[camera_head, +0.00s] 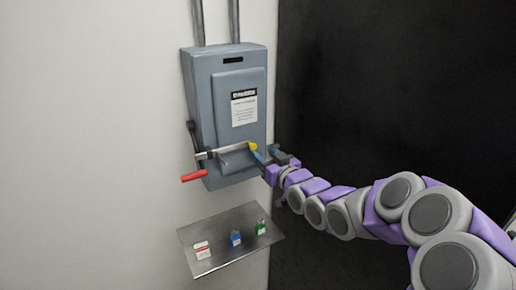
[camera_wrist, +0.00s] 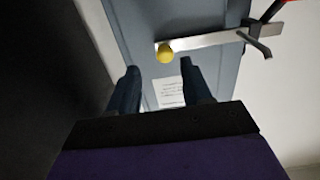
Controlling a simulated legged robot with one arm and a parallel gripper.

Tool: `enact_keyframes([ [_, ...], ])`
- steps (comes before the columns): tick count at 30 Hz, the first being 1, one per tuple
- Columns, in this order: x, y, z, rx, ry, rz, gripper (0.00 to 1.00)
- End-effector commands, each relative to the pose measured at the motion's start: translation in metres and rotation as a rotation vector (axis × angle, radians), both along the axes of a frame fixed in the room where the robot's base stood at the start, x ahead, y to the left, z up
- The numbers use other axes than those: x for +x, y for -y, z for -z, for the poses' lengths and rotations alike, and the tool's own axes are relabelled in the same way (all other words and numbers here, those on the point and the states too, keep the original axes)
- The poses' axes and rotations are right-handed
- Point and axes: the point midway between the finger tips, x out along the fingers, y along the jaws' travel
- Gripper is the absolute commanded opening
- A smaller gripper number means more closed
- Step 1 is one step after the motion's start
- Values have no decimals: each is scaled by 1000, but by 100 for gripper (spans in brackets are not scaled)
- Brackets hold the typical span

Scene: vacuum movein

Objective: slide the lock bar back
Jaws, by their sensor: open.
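The lock bar (camera_head: 228,149) is a silver bar across the lower front of a grey electrical box (camera_head: 200,90), with a yellow knob (camera_head: 253,147) at its right end. In the wrist view the bar (camera_wrist: 212,39) runs to the right from the yellow knob (camera_wrist: 165,57). My gripper (camera_head: 265,153) is close to the knob at the box's right edge. In the wrist view my gripper (camera_wrist: 157,75) has its two fingers apart, with the knob seen beyond the gap between the tips. Nothing is held. Whether a finger touches the knob cannot be told.
A red-handled lever (camera_head: 194,176) sticks out at the box's lower left. Below, a metal shelf (camera_head: 220,226) carries a white-and-red item (camera_head: 202,250), a blue padlock (camera_head: 236,239) and a green padlock (camera_head: 260,228). A dark panel (camera_head: 400,80) stands at the right.

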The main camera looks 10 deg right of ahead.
Motion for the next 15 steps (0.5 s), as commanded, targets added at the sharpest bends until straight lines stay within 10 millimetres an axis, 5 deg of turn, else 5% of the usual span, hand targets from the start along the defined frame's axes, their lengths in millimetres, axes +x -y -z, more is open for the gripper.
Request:
enact_keyframes([
  [6,30,-13,-1,-3,0,-2,49],
  [15,45,-14,0,-1,0,1,49],
])
